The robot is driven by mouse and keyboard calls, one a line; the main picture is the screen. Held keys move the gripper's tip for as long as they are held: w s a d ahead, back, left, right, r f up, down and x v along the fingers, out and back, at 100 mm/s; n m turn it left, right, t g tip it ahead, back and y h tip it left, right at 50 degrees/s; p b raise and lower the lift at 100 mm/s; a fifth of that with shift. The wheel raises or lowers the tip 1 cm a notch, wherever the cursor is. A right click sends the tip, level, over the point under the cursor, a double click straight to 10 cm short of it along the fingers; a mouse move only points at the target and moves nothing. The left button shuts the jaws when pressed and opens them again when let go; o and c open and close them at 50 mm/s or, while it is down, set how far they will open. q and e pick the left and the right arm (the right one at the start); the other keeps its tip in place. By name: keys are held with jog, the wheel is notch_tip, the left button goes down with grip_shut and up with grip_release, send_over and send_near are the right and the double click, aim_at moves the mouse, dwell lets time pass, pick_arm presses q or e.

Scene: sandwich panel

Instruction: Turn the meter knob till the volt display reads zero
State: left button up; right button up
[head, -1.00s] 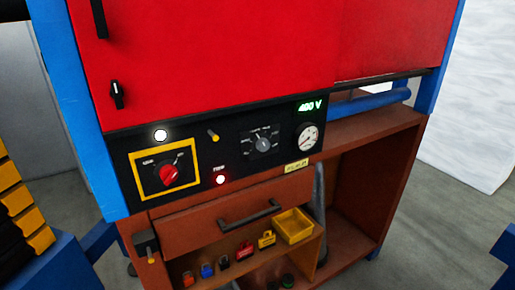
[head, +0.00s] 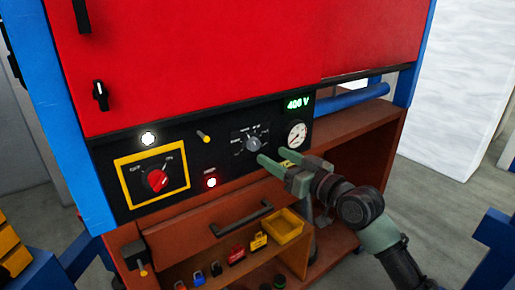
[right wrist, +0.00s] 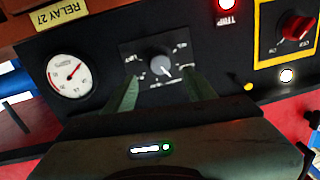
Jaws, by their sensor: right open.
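The meter knob (head: 253,144) is a grey selector on a dark plate in the black control panel. In the right wrist view the meter knob (right wrist: 161,64) shows upside down, its pointer toward the plate's lower right. The green volt display (head: 298,104) reads about 400 V; its last digits are blurred. My right gripper (head: 272,156) is open and empty, its green fingers pointing at the panel just right of and below the knob. In the right wrist view its fingers (right wrist: 161,82) lie either side of the knob's line, apparently short of it. My left gripper is not in view.
A round gauge (head: 296,134) sits right of the knob. A red rotary switch (head: 158,180) in a yellow frame is at left, with a lit red trip lamp (head: 211,182) and a yellow-tipped peg (head: 205,136) between. A drawer handle (head: 240,218) and yellow bin (head: 283,228) are below.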

aim_at(256, 146)
jog(key=p+x, duration=0.1)
jog(key=x, duration=0.4)
jog(key=shift+w+a, duration=0.15)
jog(key=shift+w, duration=0.1)
jog(key=shift+w+a+p, duration=0.3)
jog(key=shift+w+a, duration=0.15)
jog(key=shift+w, duration=0.1)
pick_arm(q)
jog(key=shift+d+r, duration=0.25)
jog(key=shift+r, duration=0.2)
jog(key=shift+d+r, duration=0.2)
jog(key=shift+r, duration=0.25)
pick_arm(e)
jog(key=shift+f, duration=0.1)
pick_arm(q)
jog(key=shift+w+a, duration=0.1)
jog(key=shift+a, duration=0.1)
pick_arm(e)
grip_shut()
